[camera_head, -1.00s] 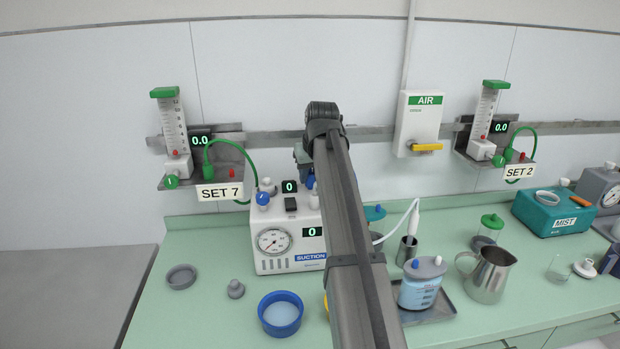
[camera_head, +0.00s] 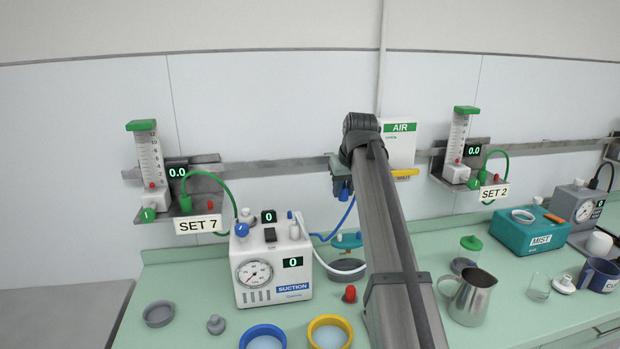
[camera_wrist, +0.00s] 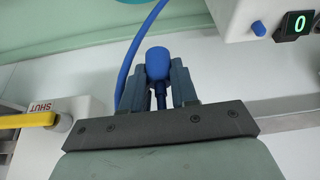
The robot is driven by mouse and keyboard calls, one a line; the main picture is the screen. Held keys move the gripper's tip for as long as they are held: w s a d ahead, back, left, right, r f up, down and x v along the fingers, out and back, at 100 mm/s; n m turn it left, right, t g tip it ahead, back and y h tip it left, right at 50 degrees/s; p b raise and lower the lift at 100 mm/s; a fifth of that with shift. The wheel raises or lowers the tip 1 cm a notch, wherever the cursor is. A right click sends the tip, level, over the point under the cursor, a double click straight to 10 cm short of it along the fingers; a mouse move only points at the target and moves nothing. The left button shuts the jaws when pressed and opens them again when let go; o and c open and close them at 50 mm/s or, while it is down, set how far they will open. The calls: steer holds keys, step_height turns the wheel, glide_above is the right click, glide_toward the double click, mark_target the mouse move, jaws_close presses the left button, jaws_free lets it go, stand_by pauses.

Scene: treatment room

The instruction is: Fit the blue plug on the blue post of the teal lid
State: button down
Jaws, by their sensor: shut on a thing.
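My gripper (camera_head: 342,188) is shut on the blue plug (camera_wrist: 157,64), which sits between the two fingertips in the wrist view. In the head view the gripper is high in front of the wall, left of and below the AIR box, with only a little blue of the plug showing. A blue tube (camera_head: 331,236) runs from the plug down to the suction unit. The teal lid (camera_head: 347,241) is on a clear jar (camera_head: 346,268) on the counter, below the gripper and apart from it. My arm partly covers its right side. The blue post is too small to make out clearly.
The white suction unit (camera_head: 270,272) stands left of the jar. A red cap (camera_head: 350,294), a blue-rimmed bowl (camera_head: 263,331) and a yellow-rimmed bowl (camera_head: 330,321) are in front. The AIR box (camera_head: 398,150) with a yellow handle (camera_head: 405,173) is close by.

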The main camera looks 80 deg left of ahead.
steer(key=shift+n+g, duration=0.3)
steer(key=shift+n, duration=0.3)
steer(key=w+d+f, duration=0.2)
steer(key=w+f, duration=0.2)
steer(key=shift+w+d+f, duration=0.15)
steer(key=shift+d+f, duration=0.05)
steer(key=shift+d, duration=0.2)
steer(key=shift+f, duration=0.15)
steer(key=shift+f, duration=1.75)
steer(key=shift+f, duration=1.5)
stand_by(0.7)
